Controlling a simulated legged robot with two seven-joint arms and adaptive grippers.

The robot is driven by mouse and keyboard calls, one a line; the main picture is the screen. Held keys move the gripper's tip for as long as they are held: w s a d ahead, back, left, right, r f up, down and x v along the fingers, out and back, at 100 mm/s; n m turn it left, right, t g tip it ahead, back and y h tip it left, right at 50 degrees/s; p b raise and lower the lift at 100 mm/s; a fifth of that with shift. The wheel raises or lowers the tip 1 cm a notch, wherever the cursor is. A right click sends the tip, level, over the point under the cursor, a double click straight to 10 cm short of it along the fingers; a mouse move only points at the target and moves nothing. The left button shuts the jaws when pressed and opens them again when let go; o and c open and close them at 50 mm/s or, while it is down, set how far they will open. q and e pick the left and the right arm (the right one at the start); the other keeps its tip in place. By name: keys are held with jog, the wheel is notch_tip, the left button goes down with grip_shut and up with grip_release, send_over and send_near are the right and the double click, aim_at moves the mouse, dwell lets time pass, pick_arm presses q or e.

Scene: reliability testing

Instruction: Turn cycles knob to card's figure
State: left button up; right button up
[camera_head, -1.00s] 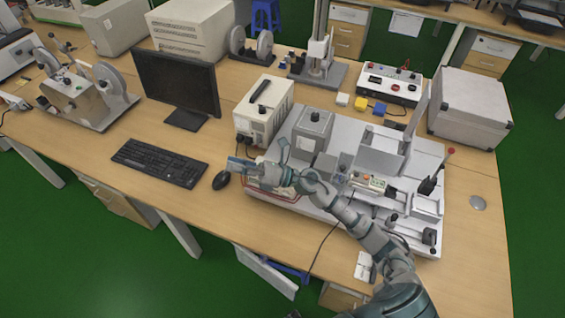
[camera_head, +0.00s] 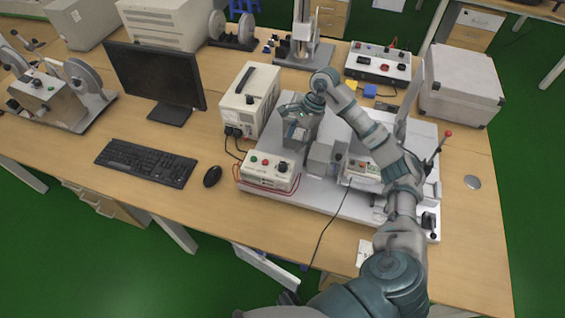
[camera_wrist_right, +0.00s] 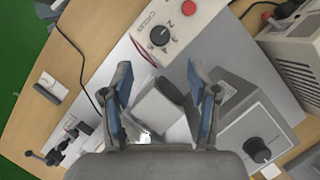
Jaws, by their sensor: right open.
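The white control box (camera_head: 268,172) stands at the front left corner of the grey base plate. Its black cycles knob (camera_wrist_right: 159,36) shows in the right wrist view, with 2, 4 and 6 printed around it; its exact pointing is too small to tell. My right gripper (camera_head: 294,138) is behind and to the right of that box, over the plate near the grey box. In the right wrist view its blue-padded fingers (camera_wrist_right: 160,108) are wide apart with nothing held between them. I cannot make out a card with a figure. My left gripper is out of view.
A grey box with another black knob (camera_wrist_right: 255,148) is close to the gripper. The power supply (camera_head: 250,100) stands behind the control box. A mouse (camera_head: 212,176) and keyboard (camera_head: 146,163) lie to the left. A thin cable crosses the table's front.

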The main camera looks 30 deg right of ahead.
aim_at(284, 164)
jog(key=x, duration=1)
jog(key=shift+d+f, duration=0.15)
jog(key=shift+f, duration=0.05)
jog(key=shift+a+f, duration=0.35)
jog(key=shift+d, duration=0.2)
jog(key=c, duration=1.1)
